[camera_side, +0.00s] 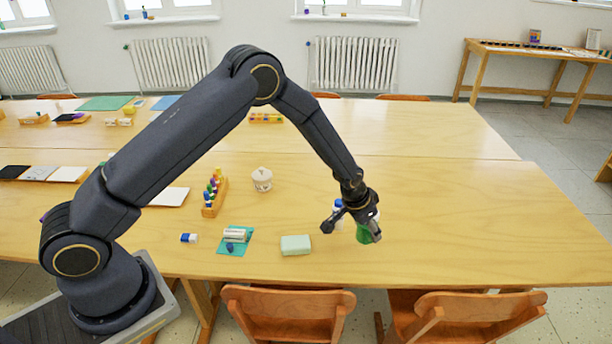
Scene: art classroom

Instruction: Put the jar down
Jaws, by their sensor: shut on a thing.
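A green jar (363,236) shows at my gripper (352,230), over the right half of the wooden table (450,220). My gripper points down and is shut on the green jar, which is partly hidden by the fingers. I cannot tell whether the jar's base touches the table. A blue-and-white item (338,204) shows just behind my gripper, partly covered by it.
A white lidded pot (262,179) stands left of my gripper, beside a wooden rack (214,196) of coloured pieces. A pale green block (296,245) and a teal sheet (233,248) with small items lie near the front edge. The table's right side is clear.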

